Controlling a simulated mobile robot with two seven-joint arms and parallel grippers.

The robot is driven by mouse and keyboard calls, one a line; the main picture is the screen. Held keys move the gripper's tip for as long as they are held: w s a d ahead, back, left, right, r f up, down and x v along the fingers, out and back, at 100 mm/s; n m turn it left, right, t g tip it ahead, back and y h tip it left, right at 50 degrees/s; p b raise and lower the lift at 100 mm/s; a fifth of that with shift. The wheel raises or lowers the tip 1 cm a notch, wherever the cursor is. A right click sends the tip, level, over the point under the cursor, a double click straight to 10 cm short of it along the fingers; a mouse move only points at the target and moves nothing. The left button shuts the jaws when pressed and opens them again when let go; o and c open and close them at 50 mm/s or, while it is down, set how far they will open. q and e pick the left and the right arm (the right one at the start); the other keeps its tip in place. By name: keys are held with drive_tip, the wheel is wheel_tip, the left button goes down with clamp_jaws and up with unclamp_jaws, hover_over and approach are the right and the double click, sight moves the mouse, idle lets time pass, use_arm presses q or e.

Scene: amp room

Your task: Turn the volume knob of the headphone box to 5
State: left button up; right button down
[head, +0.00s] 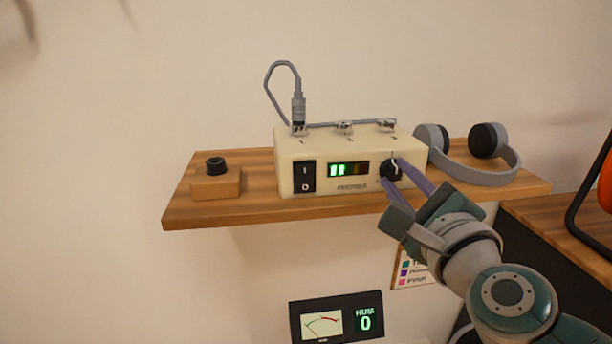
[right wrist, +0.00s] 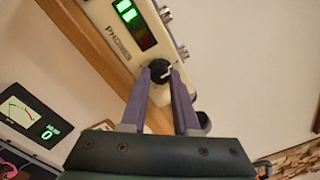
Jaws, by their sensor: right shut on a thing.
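The cream headphone box (head: 325,147) stands on a wooden wall shelf. Its black volume knob (head: 391,168) with a white pointer line is at the right of its front face. My right gripper (head: 391,170) is shut on the knob, with its purple fingers on either side of it. In the right wrist view the knob (right wrist: 160,71) sits between the two fingertips. The numbers around the knob are too small to read. The box's display (head: 347,169) has two green bars lit. A black rocker switch (head: 305,176) is left of the display. My left gripper is not in view.
Headphones (head: 480,177) lie on the shelf (head: 255,212) right of the box, near my right gripper. A small wooden block with a black ring (head: 216,183) is at the left. A grey cable (head: 270,85) plugs into the box's top. A hum meter (head: 337,317) reading 0 hangs below.

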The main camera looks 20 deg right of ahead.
idle(0.5)
drive_tip(key=c, duration=0.7)
unclamp_jaws()
drive_tip(key=shift+o, duration=0.2)
drive_tip(key=shift+s, duration=0.1)
drive_tip(key=shift+s+a, duration=0.1)
drive_tip(key=shift+s, duration=0.15)
drive_tip(key=v, duration=0.9)
drive_tip(key=shift+s, duration=0.15)
